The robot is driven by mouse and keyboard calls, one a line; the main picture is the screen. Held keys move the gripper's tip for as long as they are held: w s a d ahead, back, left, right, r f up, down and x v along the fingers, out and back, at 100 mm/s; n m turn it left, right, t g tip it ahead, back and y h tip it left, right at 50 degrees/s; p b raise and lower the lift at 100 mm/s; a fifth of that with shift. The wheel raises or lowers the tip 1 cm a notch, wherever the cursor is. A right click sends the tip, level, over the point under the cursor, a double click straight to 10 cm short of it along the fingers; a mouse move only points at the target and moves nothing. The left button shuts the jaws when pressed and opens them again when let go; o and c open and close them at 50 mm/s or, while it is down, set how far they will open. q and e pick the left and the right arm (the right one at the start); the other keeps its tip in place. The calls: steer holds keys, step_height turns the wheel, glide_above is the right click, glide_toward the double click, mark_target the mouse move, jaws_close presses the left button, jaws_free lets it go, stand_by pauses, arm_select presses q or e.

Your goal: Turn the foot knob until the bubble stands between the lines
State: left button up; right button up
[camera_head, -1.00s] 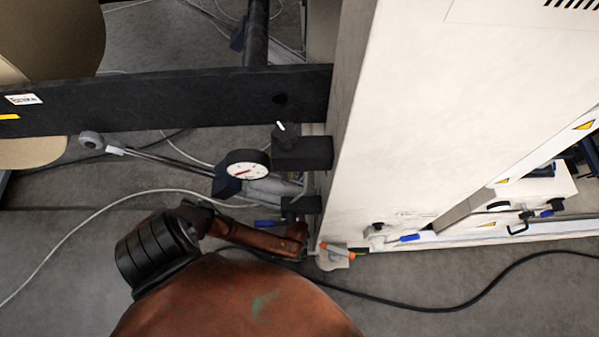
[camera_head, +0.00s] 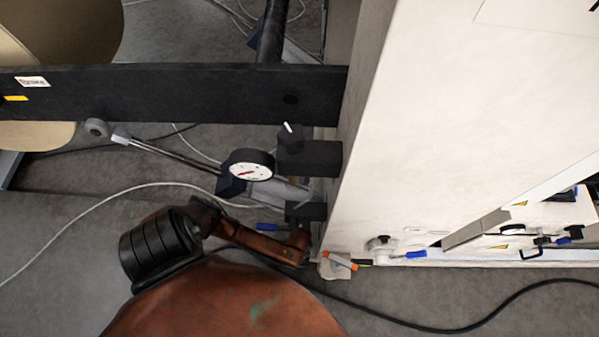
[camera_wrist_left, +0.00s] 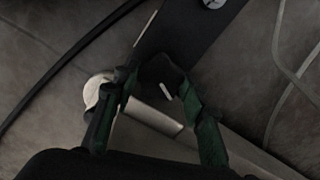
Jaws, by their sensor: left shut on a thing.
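In the left wrist view, my left gripper (camera_wrist_left: 160,92) has its green-worn fingers on either side of a dark knob (camera_wrist_left: 158,70) with a short white mark, and is shut on it. A pale bar (camera_wrist_left: 155,119) lies just below the knob; I cannot tell what it is. In the head view, a black knob (camera_head: 290,138) with a white pointer stands on a black block beside the pale cabinet, with no gripper on it. The left gripper cannot be made out there. No bubble or lines can be made out in either view. My right gripper is not in view.
A large pale cabinet (camera_head: 440,120) fills the right of the head view. A black beam (camera_head: 180,95) runs in from the left. A round dial (camera_head: 250,165) sits below it. Cables (camera_head: 90,220) cross the grey floor.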

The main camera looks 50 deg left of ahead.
arm_select(q)
steer(key=c, duration=0.5)
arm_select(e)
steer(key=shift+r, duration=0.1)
arm_select(q)
steer(key=shift+w+r+m+p, duration=0.1)
steer(key=shift+r+m+p, duration=0.15)
steer(key=shift+m+p, duration=0.5)
steer(key=m+p, duration=0.1)
steer(key=m, duration=0.1)
steer(key=shift+f+m+p, duration=0.15)
steer(key=shift+m+p, duration=0.15)
steer(key=shift+m, duration=0.05)
steer(key=shift+f+m, duration=0.1)
steer(key=shift+m, duration=0.3)
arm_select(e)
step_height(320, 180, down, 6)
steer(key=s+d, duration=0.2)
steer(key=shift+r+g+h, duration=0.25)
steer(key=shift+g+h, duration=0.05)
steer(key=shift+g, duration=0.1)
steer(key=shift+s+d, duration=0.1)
arm_select(q)
steer(key=o, duration=1.1)
